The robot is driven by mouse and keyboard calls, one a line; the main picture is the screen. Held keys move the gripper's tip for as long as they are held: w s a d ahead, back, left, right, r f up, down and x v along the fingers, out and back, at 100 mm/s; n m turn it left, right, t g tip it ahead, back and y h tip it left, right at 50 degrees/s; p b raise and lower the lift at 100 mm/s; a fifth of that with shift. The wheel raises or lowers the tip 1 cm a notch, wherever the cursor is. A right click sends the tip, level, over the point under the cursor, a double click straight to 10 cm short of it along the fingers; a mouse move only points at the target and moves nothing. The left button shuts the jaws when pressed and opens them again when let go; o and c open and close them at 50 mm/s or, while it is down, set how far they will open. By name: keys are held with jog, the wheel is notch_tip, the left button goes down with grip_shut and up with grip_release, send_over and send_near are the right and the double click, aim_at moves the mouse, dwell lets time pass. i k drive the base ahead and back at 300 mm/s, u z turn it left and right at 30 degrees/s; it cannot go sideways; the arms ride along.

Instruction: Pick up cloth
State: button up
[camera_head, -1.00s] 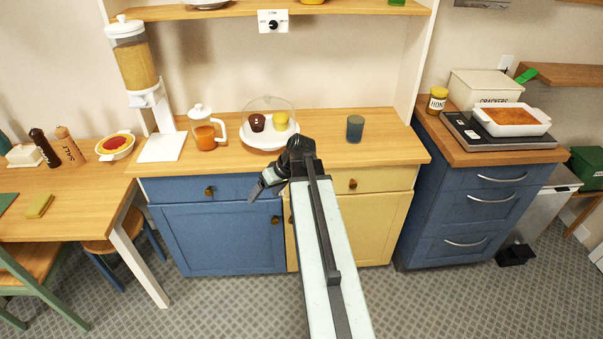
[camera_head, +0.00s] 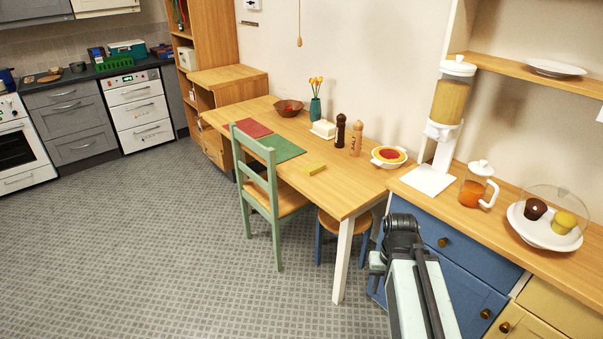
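A small flat yellow piece (camera_head: 314,168), which looks like a folded cloth, lies on the wooden table (camera_head: 345,197) near its front edge. My gripper (camera_head: 376,268) is at the lower right of the view, in front of the blue cabinet and right of the white table leg. It is well apart from the yellow piece. My arm hides most of the gripper, so its fingers are unclear.
A green chair (camera_head: 262,190) stands at the table's front, with a blue-legged stool (camera_head: 343,229) partly underneath. The floor (camera_head: 150,235) at left is clear.

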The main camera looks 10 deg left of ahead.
aim_at(315, 167)
jog(key=u, duration=0.15)
jog(key=i, duration=1.7)
jog(key=u, duration=3.6)
jog(key=k, duration=0.2)
jog(key=z, duration=1.1)
jog(key=i, duration=0.5)
jog(key=z, duration=0.05)
